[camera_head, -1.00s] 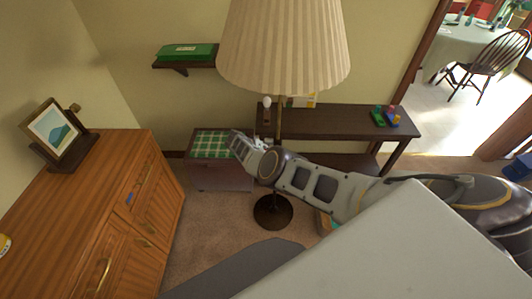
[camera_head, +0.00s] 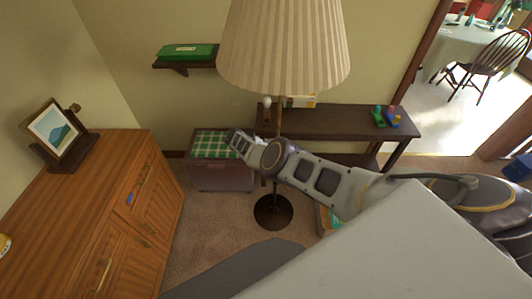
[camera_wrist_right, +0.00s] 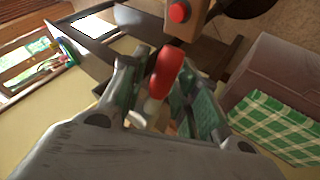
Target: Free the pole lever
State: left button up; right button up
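In the head view a floor lamp with a pleated shade (camera_head: 284,45) stands on a dark pole (camera_head: 278,125) with a round base (camera_head: 273,212). A small white knob (camera_head: 267,101) shows beside the pole below the shade. In the right wrist view a red rounded lever piece (camera_wrist_right: 166,72) lies between the fingers of my right gripper (camera_wrist_right: 165,95). The fingers stand apart, with green pads; contact with the red piece is unclear. A brown block with a red button (camera_wrist_right: 180,12) is just beyond. My left gripper is out of view.
A dark bench (camera_head: 335,119) with toy blocks (camera_head: 386,117) stands behind the lamp. A chest with a green checked top (camera_head: 212,144) is left of the pole. A wooden cabinet (camera_head: 120,195) with a picture frame (camera_head: 53,132) stands at the left.

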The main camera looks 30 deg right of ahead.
jog(key=shift+s, duration=0.2)
jog(key=shift+w+f, duration=0.1)
jog(key=shift+a+r, duration=0.3)
jog(key=shift+a, duration=0.05)
jog(key=shift+a+r, duration=0.2)
jog(key=shift+r, duration=0.05)
jog(key=a+r, duration=0.1)
jog(key=a, duration=1.2)
jog(key=shift+s+r, duration=0.2)
jog(key=shift+s, duration=0.05)
dwell(0.5)
dwell(0.5)
jog(key=shift+m, duration=0.3)
